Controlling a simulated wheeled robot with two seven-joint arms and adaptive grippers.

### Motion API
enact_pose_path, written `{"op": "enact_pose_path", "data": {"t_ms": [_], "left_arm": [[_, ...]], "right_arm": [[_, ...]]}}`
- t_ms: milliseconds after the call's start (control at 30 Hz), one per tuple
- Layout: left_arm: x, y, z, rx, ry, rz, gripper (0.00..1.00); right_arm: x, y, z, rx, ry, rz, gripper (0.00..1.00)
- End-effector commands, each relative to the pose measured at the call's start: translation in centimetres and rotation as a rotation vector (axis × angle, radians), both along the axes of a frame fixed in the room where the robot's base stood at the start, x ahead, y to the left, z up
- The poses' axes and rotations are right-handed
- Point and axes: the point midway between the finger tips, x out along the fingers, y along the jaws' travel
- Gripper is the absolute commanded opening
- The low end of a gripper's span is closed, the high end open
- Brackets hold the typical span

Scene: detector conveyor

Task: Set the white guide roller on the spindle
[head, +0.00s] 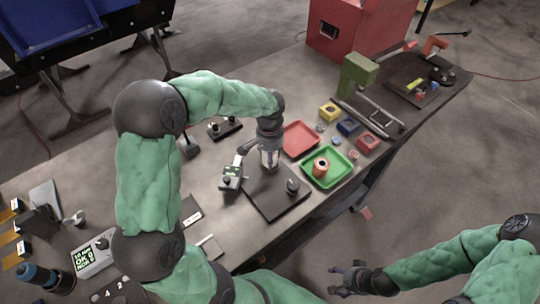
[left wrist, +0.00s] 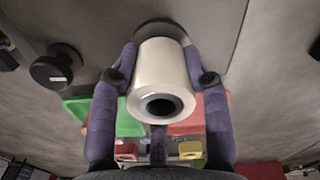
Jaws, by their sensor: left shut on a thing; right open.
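The white guide roller (left wrist: 160,62), a short cylinder with a dark bore facing the camera, is between the purple fingers of my left gripper (left wrist: 161,70), which is shut on it. In the head view the left gripper (head: 269,160) points down over a dark base plate (head: 268,200), and the roller shows only partly. A dark round part (left wrist: 162,27) shows behind the roller in the left wrist view. The spindle is hidden, so I cannot tell whether the roller is around it. My right gripper (head: 346,279) is open and empty, off the table's front side.
A black knob (head: 292,185) stands on the plate. A small grey-green device (head: 230,177) sits at its left. Small coloured blocks and a green fixture (head: 358,74) stand farther back.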

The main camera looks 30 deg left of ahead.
Motion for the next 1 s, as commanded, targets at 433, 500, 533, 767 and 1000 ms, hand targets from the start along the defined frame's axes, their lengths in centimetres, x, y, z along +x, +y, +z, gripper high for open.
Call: {"op": "enact_pose_path", "data": {"t_ms": [433, 500, 533, 767, 1000], "left_arm": [[0.02, 0.0, -0.32, 0.0, 0.0, 0.0, 0.09], [0.02, 0.01, -0.51, 0.0, 0.0, 0.0, 0.09], [0.02, 0.01, -0.6, 0.0, 0.0, 0.0, 0.09], [0.03, 0.01, -0.88, 0.0, -0.001, 0.0, 0.09], [0.04, 0.01, -0.85, 0.0, -0.001, 0.0, 0.73]], "right_arm": [[0.0, 0.0, -0.22, 0.0, 0.0, 0.0, 0.71], [0.0, 0.0, -0.33, 0.0, 0.0, 0.0, 0.71], [0.01, 0.0, -0.38, 0.0, 0.0, 0.0, 0.71], [0.0, -0.01, -0.52, 0.0, 0.0, 0.0, 0.71], [0.0, 0.0, -0.5, 0.0, 0.0, 0.0, 0.71]]}}
